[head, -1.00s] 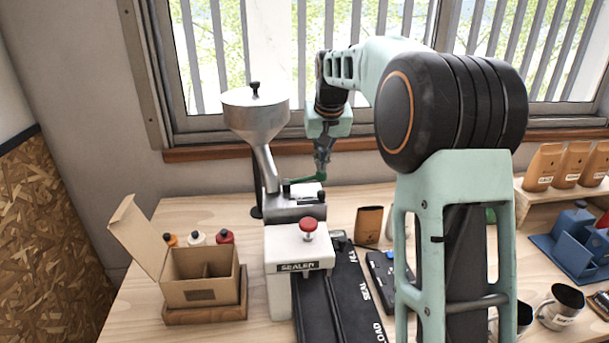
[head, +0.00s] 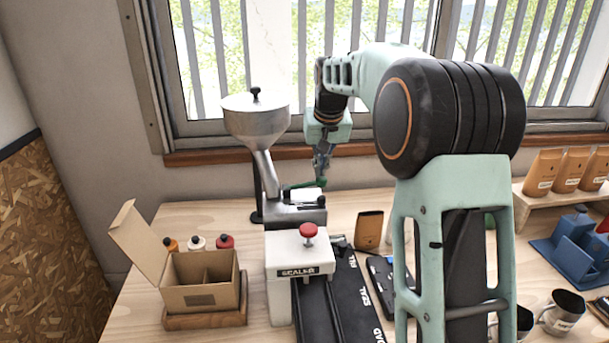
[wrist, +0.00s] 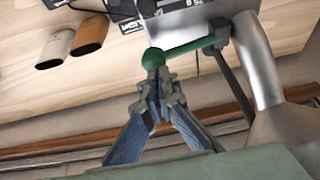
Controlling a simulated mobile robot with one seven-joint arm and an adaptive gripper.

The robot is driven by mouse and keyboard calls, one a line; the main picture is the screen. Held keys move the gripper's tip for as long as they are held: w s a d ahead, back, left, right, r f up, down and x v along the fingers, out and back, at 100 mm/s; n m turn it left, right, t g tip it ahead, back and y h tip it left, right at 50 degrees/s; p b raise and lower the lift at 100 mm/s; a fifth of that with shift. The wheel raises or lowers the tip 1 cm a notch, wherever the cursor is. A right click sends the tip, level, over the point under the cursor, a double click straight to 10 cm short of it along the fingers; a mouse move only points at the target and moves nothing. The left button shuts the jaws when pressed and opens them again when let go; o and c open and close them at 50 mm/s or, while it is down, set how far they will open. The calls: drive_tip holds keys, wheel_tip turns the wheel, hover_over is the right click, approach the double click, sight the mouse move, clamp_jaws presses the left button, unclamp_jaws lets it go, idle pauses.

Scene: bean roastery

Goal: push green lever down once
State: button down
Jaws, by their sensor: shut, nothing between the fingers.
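The green lever (head: 302,185) is on the metal hopper machine (head: 258,122), at the back of the bench. In the wrist view the lever (wrist: 190,47) runs from a dark pivot to a round green knob (wrist: 153,57). My gripper (wrist: 158,78) is shut and empty, its fingertips at the knob and seeming to touch it. In the head view my gripper (head: 321,174) points down at the lever's right end, which it partly hides.
A white sealer (head: 292,252) with a red knob stands in front of the hopper machine. An open cardboard box (head: 202,278) is at left. A brown pouch (head: 369,229) stands to the right. The window sill (head: 220,156) runs close behind.

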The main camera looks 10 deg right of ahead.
drive_tip(key=shift+r+p, duration=1.8)
drive_tip(key=shift+r, duration=0.6)
